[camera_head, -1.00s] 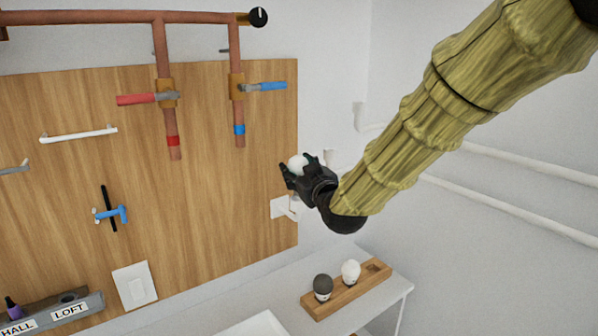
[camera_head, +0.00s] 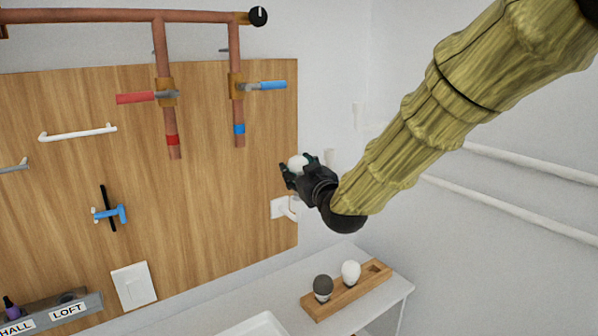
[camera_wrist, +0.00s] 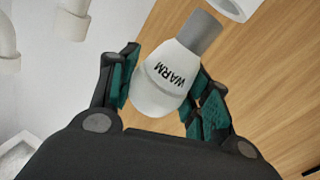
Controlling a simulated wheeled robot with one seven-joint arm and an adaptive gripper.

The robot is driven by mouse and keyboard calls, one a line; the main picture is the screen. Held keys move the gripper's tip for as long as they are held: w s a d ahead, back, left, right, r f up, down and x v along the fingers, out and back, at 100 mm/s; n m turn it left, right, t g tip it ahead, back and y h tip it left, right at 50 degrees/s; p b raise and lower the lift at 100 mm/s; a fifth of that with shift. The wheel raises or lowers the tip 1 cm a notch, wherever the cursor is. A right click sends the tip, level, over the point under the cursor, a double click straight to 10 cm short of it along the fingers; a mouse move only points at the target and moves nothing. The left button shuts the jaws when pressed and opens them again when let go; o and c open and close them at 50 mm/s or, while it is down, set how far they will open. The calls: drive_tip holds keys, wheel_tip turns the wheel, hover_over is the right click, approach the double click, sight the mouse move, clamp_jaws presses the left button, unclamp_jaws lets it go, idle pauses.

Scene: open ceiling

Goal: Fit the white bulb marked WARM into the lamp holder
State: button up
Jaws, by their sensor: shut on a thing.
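The white bulb marked WARM (camera_wrist: 162,85) is between the two fingers of my gripper (camera_wrist: 167,70) in the wrist view. Its grey cap points up and right, its round glass end toward my palm. The gripper is shut on the glass. A white ring-shaped opening (camera_wrist: 236,6), probably the lamp holder, is cut off by the top edge, a short way beyond the cap and apart from it. In the head view my gripper (camera_head: 296,168) holds the bulb (camera_head: 298,162) up before the wooden board's right edge. A white wall fitting (camera_head: 281,208) shows below it, partly behind my gripper.
A wooden rack (camera_head: 326,308) on the white shelf holds a dark bulb (camera_head: 323,287) and a white bulb (camera_head: 351,272). The wooden board (camera_head: 215,205) carries copper pipes, valve handles and a white switch plate (camera_head: 134,286). White pipe ends (camera_wrist: 73,20) are at the wrist view's top left.

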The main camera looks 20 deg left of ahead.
drive_tip(key=shift+f+b, duration=1.4)
drive_tip(key=shift+f, duration=0.3)
idle(0.4)
drive_tip(key=o, duration=1.1)
drive_tip(key=shift+s+d, duration=0.1)
drive_tip(key=v, duration=1.1)
drive_tip(key=shift+s+d, duration=0.25)
drive_tip(key=shift+s, duration=0.05)
